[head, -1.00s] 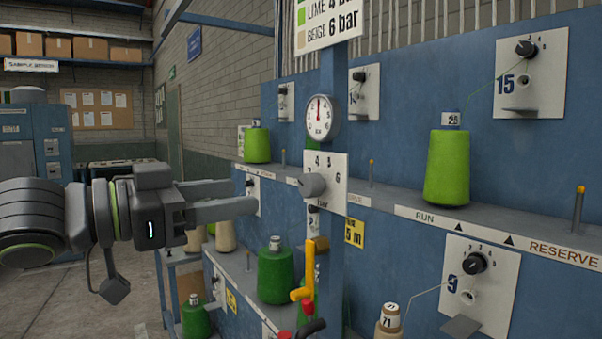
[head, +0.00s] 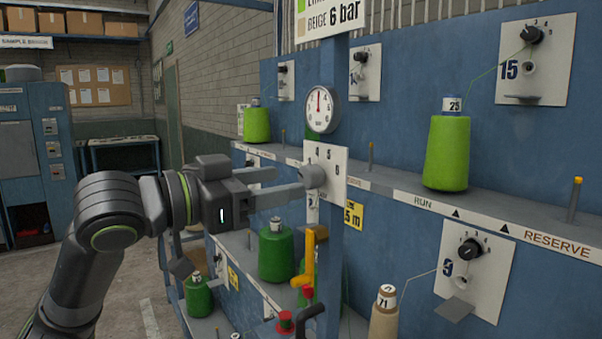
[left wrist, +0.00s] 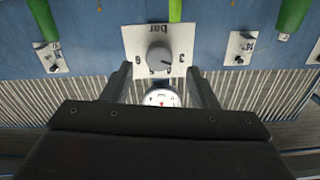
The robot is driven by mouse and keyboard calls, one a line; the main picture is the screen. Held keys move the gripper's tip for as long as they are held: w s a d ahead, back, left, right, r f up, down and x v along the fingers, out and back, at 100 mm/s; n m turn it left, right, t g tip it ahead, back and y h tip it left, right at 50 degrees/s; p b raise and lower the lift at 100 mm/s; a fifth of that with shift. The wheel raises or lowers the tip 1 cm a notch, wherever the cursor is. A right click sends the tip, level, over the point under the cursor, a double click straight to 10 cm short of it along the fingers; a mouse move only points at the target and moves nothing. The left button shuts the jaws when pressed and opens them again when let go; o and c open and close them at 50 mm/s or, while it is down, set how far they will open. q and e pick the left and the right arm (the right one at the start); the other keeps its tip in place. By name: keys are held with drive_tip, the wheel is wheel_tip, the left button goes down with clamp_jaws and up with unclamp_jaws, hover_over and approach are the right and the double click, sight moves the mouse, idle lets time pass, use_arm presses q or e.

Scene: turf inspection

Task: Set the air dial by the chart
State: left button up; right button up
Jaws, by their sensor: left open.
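The air dial is a grey round knob (head: 313,176) on a white plate (head: 338,182) marked with numbers around it, 4, 5 and 6 among them. A round white gauge (head: 320,110) with a red needle pointing about straight up sits above it. The chart (head: 335,20) is cut by the top edge; "BEIGE 6 bar" is readable. My left gripper (head: 289,181) is open, its fingertips close to the knob. In the left wrist view the picture is inverted, and the knob (left wrist: 160,57) shows between the open fingers, with the gauge (left wrist: 160,97) below it. Contact cannot be told.
A yellow handle (head: 309,258) hangs below the dial plate. Green cones (head: 276,255) and a beige cone (head: 384,318) stand on the lower shelf, lime cones (head: 447,152) on the upper shelf. Small numbered dial plates line the blue panel. Open floor lies at the left.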

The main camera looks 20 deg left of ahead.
sight(304, 178)
use_arm(q)
drive_tip(key=shift+p+x, duration=0.55)
drive_tip(key=shift+x, duration=1.85)
drive_tip(key=shift+c, duration=0.3)
drive_tip(key=c, duration=0.9)
